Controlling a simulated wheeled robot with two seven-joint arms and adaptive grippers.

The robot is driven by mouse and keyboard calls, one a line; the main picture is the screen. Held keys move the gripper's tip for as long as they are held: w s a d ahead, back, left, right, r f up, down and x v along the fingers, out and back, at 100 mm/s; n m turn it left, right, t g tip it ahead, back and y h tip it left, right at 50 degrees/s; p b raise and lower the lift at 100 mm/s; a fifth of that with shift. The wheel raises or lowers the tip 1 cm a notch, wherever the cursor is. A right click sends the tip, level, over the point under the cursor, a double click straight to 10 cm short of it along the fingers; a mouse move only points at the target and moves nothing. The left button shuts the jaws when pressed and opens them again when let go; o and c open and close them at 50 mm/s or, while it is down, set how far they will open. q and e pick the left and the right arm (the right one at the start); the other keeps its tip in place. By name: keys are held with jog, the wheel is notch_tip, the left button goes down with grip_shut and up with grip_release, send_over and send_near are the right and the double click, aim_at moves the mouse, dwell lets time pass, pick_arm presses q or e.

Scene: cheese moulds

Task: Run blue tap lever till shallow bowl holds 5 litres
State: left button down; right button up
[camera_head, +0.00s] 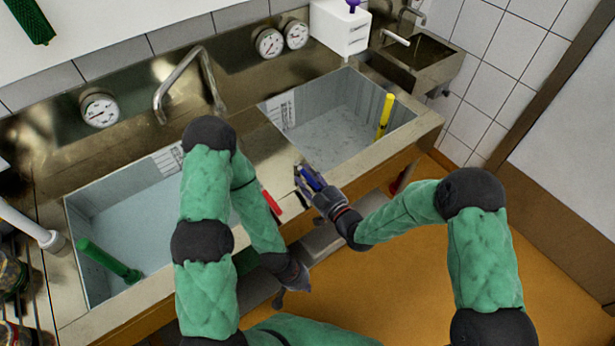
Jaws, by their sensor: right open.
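The blue tap lever (311,179) is on the front rim between two basins. My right gripper (308,183) is open at it, with fingers on either side; I cannot tell whether they touch it. A red lever (271,202) lies to its left. The right basin (345,122) has a yellow standpipe (386,112) and a white scale label. The left basin (130,215) has a green standpipe (108,261) and is partly hidden by my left arm. Which is the shallow bowl is not clear. My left gripper (296,277) hangs low before the counter, its fingers too dark to read.
A bent metal spout (185,80) rises behind the left basin. Round dials (269,42) are on the back panel. A white box (341,27) and a small sink (415,60) stand at back right. The orange floor (400,270) in front is clear.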

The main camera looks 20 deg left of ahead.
jog(key=shift+w+a, duration=0.15)
jog(key=shift+a, duration=0.05)
grip_shut()
